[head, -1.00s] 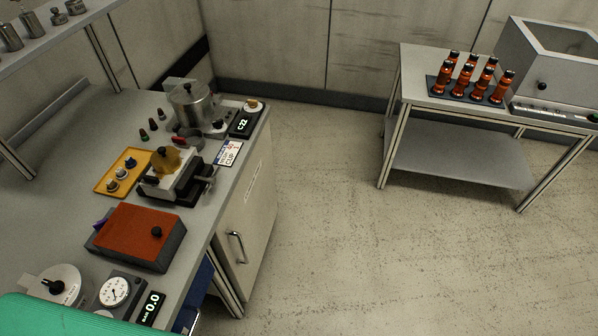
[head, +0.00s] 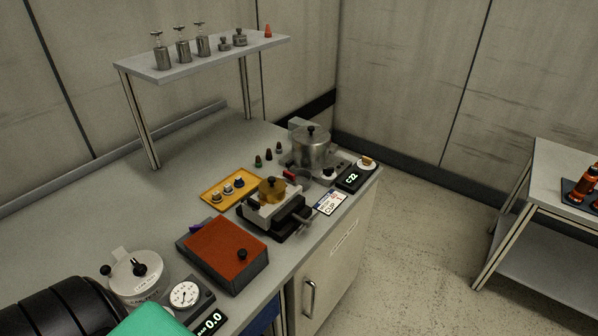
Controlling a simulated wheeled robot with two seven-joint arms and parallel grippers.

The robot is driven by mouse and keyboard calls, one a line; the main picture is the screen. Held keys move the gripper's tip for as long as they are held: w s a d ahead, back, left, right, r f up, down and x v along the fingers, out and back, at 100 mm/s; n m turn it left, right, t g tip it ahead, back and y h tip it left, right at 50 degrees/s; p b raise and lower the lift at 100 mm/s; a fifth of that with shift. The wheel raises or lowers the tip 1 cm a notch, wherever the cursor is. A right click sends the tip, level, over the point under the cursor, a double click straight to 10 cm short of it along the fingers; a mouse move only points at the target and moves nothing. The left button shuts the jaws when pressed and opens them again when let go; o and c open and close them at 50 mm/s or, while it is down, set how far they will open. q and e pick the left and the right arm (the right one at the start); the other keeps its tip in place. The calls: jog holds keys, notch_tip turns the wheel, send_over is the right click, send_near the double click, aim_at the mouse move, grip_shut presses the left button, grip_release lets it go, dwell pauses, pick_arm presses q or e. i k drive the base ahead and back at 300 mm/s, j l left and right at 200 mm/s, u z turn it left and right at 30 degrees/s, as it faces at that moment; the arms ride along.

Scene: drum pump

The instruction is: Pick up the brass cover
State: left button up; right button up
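A brass-coloured round piece (head: 272,190), which looks like the brass cover, sits on top of a small vise-like fixture (head: 272,216) on the grey bench. It is held in or resting on the pale jaws; I cannot tell which. Neither of my grippers is in view.
A yellow tray (head: 213,200) with several small knobs lies left of the fixture. A red-lidded box (head: 226,250) stands in front of it. A steel pot (head: 311,150) and a display (head: 351,178) stand behind. A raised shelf (head: 200,62) holds metal weights. A gauge (head: 184,295) is near the front.

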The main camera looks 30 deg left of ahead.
aim_at(272, 189)
jog(key=l+u, duration=0.5)
jog(key=u, duration=0.25)
jog(key=l+u, duration=0.35)
jog(key=i+j, duration=0.05)
